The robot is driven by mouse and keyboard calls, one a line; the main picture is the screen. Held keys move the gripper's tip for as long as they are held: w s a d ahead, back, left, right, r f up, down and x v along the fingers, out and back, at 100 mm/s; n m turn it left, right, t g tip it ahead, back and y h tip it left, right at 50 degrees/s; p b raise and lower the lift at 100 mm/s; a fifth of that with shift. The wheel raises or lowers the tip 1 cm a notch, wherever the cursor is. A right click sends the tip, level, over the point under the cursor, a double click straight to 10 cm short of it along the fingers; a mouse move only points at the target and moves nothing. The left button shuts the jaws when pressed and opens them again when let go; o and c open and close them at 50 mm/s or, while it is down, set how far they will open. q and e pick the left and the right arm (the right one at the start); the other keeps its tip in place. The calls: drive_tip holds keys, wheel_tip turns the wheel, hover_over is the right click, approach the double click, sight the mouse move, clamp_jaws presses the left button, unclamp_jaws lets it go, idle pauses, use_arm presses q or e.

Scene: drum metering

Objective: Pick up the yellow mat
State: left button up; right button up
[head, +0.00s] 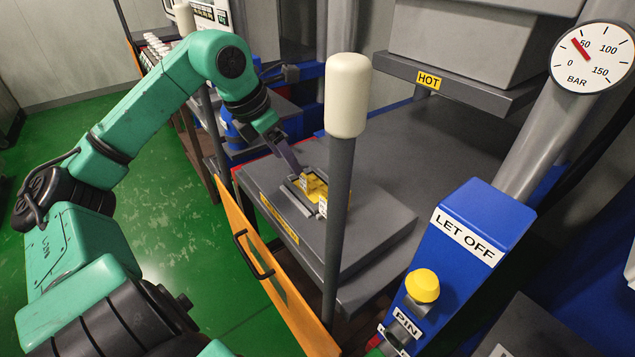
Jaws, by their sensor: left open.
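The yellow mat (317,187) shows as a small yellow patch on top of the grey block in the middle of the view. Its right edge is partly behind the white-capped post. My left gripper (307,186) reaches down from the upper left and is open at the mat, overlapping it in the picture. Small pale and grey parts show around the yellow patch, and I cannot tell whether the fingers touch the mat. My right gripper is not in view.
A post with a white cap (347,95) stands close in front of the grey block (375,235). An orange gate (275,285) with a black handle runs along the block's left side. A blue LET OFF panel (455,250) with a yellow knob (422,286) is at right. Green floor lies open at left.

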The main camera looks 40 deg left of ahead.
sight(303, 174)
use_arm(q)
drive_tip(key=x, duration=0.3)
drive_tip(key=shift+w+d+p, duration=0.2)
drive_tip(key=shift+w+p, duration=0.1)
drive_tip(key=shift+w, duration=0.05)
drive_tip(key=p+x, duration=0.1)
drive_tip(key=x, duration=0.1)
drive_tip(key=p+x, duration=0.1)
drive_tip(key=x, duration=0.1)
drive_tip(key=shift+w+f+p, duration=0.1)
drive_tip(key=shift+w+p, duration=0.25)
drive_tip(key=shift+p, duration=0.05)
drive_tip(key=shift+w+d+f, duration=0.1)
drive_tip(key=shift+w+f, duration=0.1)
drive_tip(key=shift+f, duration=0.5)
clamp_jaws()
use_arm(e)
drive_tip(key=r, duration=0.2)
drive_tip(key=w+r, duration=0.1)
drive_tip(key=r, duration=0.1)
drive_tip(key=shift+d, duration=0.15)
